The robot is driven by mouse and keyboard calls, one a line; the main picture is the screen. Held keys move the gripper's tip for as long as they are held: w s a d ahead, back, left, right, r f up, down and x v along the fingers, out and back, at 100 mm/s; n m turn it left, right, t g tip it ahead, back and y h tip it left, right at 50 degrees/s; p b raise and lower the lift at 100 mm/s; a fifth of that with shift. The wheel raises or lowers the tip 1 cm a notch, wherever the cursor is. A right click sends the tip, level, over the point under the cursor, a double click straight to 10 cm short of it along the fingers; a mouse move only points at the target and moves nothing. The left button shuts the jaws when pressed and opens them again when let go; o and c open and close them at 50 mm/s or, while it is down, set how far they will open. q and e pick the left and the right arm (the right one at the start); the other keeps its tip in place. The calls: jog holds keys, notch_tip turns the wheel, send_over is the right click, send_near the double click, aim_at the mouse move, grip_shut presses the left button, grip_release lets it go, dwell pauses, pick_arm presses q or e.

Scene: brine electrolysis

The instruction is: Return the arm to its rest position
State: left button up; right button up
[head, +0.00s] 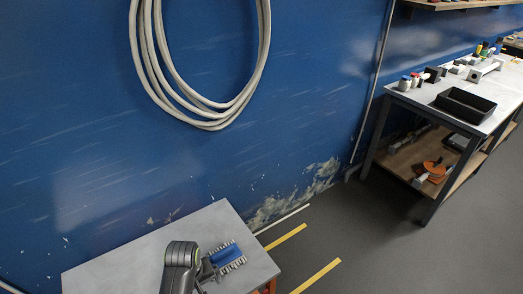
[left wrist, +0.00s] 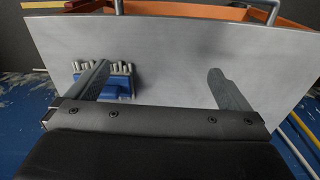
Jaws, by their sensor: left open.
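My left arm reaches up from the bottom of the head view, over the grey table (head: 130,262). My left gripper (head: 208,267) is next to a blue rack or block with several grey pegs (head: 228,254). In the left wrist view, my left gripper (left wrist: 157,72) is open, with its two fingers wide apart and nothing between them. The blue rack (left wrist: 118,87) shows there behind the left finger, partly hidden by it. I cannot tell whether the finger touches it. My right gripper is not in view.
The rest of the grey tabletop (left wrist: 170,45) is bare. A blue wall (head: 80,120) with a coiled pale hose (head: 150,60) stands behind it. At right, a workbench (head: 410,92) carries a black tray (head: 465,105) and small items. Yellow strips (head: 315,276) mark the floor.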

pick_arm(q)
jog(key=s+a+r+m+t+y, duration=0.1)
jog(key=s+a+r+m, duration=0.2)
jog(key=s, duration=0.4)
jog(key=s+a+r+m+t, duration=0.1)
jog(key=s+a+r, duration=0.2)
jog(key=s+a, duration=0.3)
jog(key=s+a+r+m+t+y, duration=0.1)
jog(key=s+a+r+m, duration=0.1)
jog(key=s+a+r, duration=0.35)
notch_tip(320, 180, down, 28)
jog(key=s+g, duration=0.1)
jog(key=s, duration=0.2)
jog(key=s+d+f+g+h, duration=0.1)
jog(key=s+f, duration=1.3)
jog(key=shift+d+f, duration=0.25)
jog(key=shift+d, duration=0.05)
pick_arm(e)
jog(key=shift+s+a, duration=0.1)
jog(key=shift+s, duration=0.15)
pick_arm(q)
jog(key=shift+s, duration=0.1)
